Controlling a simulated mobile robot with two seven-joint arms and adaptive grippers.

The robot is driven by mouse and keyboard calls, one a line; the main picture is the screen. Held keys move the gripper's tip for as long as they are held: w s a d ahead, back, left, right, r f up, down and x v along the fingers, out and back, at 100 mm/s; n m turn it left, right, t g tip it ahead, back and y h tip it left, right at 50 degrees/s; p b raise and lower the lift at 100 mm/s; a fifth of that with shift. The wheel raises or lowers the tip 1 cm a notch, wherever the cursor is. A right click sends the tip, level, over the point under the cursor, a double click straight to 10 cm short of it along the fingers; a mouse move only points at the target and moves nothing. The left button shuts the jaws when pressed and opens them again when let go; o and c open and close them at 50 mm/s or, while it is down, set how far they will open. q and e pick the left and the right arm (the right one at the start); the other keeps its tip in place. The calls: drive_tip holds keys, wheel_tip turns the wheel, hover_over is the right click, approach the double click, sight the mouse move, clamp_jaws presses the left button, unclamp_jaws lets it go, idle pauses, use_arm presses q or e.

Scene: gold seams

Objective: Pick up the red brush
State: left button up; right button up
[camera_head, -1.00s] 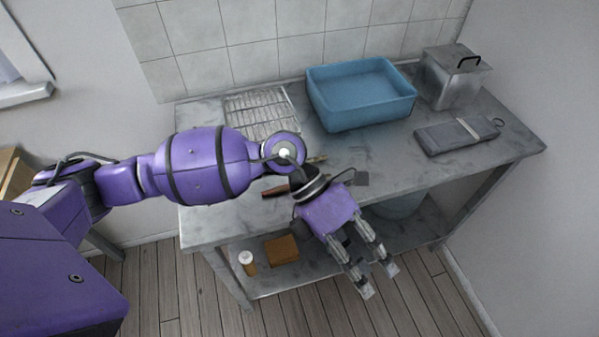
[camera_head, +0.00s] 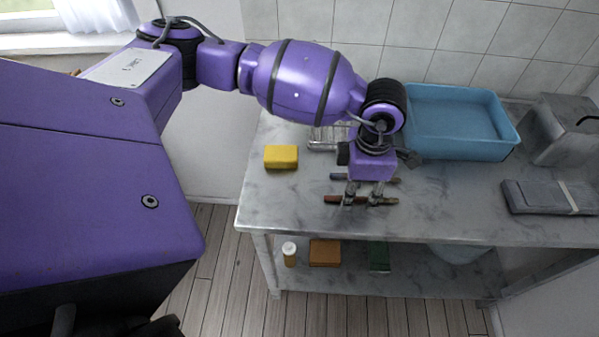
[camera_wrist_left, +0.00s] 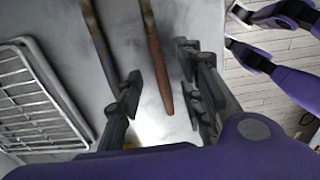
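The red brush (camera_head: 333,199) lies on the grey stone-topped table; its red-brown handle (camera_wrist_left: 158,68) shows in the left wrist view. My left gripper (camera_head: 363,197) is pointing down over it. In the left wrist view its two fingers (camera_wrist_left: 158,92) are apart, one on each side of the handle, with gaps visible. The fingers partly hide the brush's middle in the head view. A second brush with a grey handle (camera_head: 338,177) lies behind it, just outside the left finger in the wrist view. My right gripper (camera_wrist_left: 236,32) shows at the wrist view's top right, fingers apart, away from the table.
A yellow block (camera_head: 281,157) lies at the table's left. A grey folded item (camera_head: 548,198) lies right. The lower shelf holds a bottle (camera_head: 289,254) and blocks.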

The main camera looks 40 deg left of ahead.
use_arm(q)
drive_tip(key=shift+f, duration=0.6)
drive_tip(key=shift+r, duration=0.1)
clamp_jaws()
